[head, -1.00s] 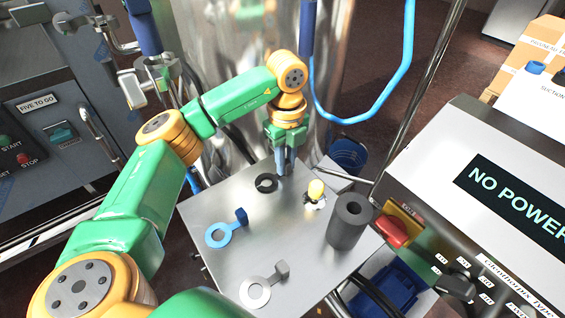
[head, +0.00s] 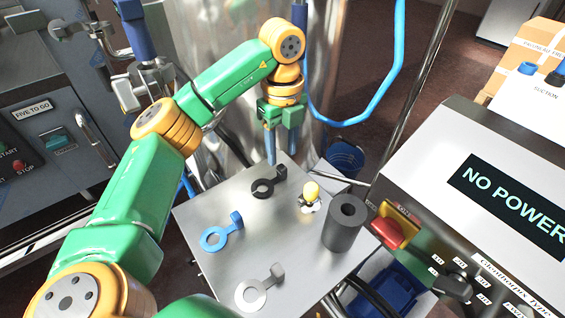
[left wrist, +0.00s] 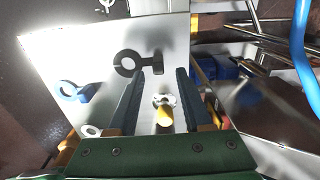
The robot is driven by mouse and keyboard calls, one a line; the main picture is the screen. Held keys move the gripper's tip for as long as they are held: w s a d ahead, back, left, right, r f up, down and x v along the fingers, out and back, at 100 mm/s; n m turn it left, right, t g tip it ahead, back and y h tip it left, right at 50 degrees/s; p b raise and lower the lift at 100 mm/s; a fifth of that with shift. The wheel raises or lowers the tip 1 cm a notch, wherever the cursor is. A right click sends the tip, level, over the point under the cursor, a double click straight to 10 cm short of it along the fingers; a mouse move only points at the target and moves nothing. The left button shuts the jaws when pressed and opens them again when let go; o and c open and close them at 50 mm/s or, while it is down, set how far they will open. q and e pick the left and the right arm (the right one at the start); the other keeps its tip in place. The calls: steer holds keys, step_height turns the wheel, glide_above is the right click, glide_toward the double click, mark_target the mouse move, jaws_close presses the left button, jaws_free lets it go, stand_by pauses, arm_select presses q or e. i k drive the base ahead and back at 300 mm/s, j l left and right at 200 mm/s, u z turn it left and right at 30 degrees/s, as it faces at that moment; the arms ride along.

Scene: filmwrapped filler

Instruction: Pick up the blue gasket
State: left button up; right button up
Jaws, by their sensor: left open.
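The blue gasket (head: 215,238), a flat ring with a tab, lies on the metal table at its left side in the head view. It also shows at the left in the left wrist view (left wrist: 72,92). My left gripper (head: 283,160) is open and empty above the table's far edge, behind the black gasket (head: 264,188). In the left wrist view its two blue fingers (left wrist: 168,75) stand apart, with the black gasket (left wrist: 130,63) just beyond the tips. The blue gasket lies to the left of the fingers there. My right gripper is not in view.
The metal table (head: 240,262) also bears a grey-white gasket (head: 254,294), a small yellow-topped part (head: 311,193) and a dark hollow cylinder (head: 345,224). A machine with a red switch (head: 391,232) stands close on the right. A shiny steel tank (head: 230,50) rises behind the table.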

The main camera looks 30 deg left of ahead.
mark_target(237, 219)
steer(key=k, duration=1.5)
